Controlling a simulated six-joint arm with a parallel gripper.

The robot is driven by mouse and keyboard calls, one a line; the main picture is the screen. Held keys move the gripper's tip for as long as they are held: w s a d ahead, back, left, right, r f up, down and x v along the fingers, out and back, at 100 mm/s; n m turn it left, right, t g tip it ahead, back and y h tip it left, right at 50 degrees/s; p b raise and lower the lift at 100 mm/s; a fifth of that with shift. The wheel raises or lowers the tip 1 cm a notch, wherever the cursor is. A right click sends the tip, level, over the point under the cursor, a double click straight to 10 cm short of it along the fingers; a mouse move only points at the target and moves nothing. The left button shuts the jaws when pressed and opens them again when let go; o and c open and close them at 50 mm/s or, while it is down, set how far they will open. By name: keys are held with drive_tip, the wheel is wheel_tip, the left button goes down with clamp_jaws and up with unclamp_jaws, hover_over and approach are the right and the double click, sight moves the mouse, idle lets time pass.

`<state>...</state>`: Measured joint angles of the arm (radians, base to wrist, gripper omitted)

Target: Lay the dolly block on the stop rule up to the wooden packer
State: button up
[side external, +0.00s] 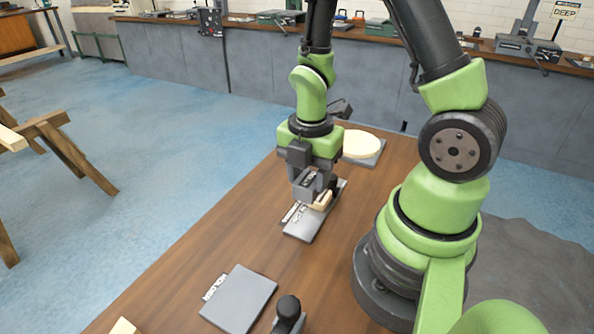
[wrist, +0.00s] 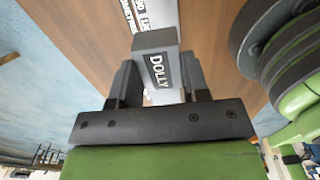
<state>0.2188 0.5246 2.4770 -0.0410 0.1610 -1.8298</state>
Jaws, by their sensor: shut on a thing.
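The dolly block (wrist: 154,42) is grey with a white-on-black DOLLY label. It sits between the two fingers of my gripper (wrist: 160,82), which is shut on it. In the side external view my gripper (side external: 313,190) points down over the stop rule (side external: 301,229), a grey plate with a white-marked strip along its left edge. A pale piece that looks like the wooden packer (side external: 322,201) shows beside the jaws, over the plate. The fingers partly hide the block, and I cannot tell whether it touches the plate or the packer.
A cream disc on a grey plate (side external: 362,144) lies behind my gripper. Another grey plate (side external: 240,298) with a label tab and a dark knobbed object (side external: 288,312) are at the front. The wooden table between the plates is clear.

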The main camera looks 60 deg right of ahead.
drive_tip(key=shift+f, duration=3.15)
drive_tip(key=shift+f, duration=0.5)
drive_tip(key=shift+d, duration=0.4)
drive_tip(key=o, duration=1.1)
drive_tip(key=shift+r, duration=4.95)
